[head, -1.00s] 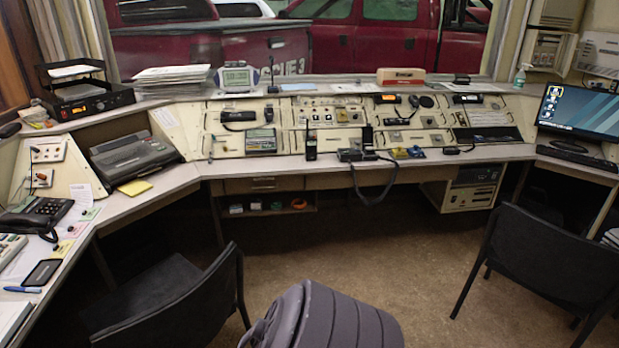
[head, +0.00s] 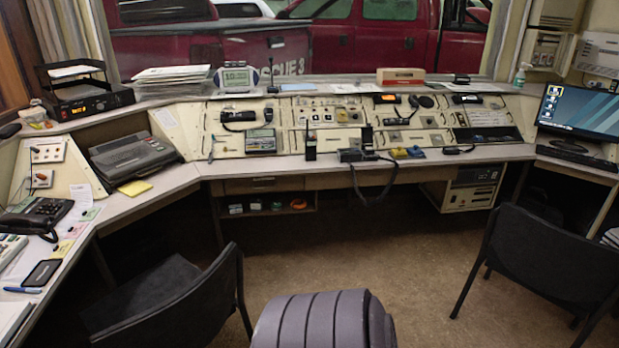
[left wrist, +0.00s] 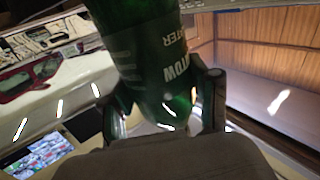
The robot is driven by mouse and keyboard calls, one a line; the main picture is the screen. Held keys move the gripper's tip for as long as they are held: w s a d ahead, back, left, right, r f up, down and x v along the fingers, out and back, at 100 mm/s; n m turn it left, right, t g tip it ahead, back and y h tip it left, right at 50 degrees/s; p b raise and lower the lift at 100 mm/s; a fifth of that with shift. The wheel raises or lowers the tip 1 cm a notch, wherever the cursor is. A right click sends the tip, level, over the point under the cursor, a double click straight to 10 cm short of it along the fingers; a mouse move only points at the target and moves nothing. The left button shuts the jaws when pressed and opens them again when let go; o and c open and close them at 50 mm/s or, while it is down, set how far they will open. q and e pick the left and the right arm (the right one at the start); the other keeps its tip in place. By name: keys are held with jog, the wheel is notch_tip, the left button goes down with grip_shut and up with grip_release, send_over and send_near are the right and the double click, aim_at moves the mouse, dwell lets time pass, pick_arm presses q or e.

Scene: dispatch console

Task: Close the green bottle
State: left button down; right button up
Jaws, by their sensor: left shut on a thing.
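In the left wrist view, the green bottle (left wrist: 143,40) stands out in the upper middle, dark green and glossy with pale lettering that reads upside down. My left gripper (left wrist: 165,105) is shut on it, with one finger on each side of its body. The bottle's far end runs out of the top of that view, so its mouth and any cap are hidden. Neither the held bottle nor my left gripper shows in the head view. My right gripper is in neither view.
The console desk (head: 210,168) curves around, carrying radios, a phone (head: 38,215) and a monitor (head: 580,110). Two black chairs (head: 185,300) (head: 550,255) stand before it. A small pump bottle (head: 519,82) stands on the right ledge.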

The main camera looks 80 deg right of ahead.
pick_arm(q)
jog(key=shift+s+r, duration=0.1)
jog(key=shift+r, duration=0.15)
jog(key=s+a+n+t+y, duration=0.2)
jog(key=s+a+n+y, duration=0.1)
jog(key=a, duration=0.4)
jog(key=s+a+f+n+t+y, duration=0.1)
jog(key=s+a+n+t+y, duration=0.1)
jog(key=a+n+y, duration=0.3)
jog(key=a+y, duration=0.2)
jog(key=y, duration=0.1)
jog(key=shift+s+f+y, duration=0.2)
jog(key=shift+s+y, duration=0.1)
jog(key=shift+s, duration=0.1)
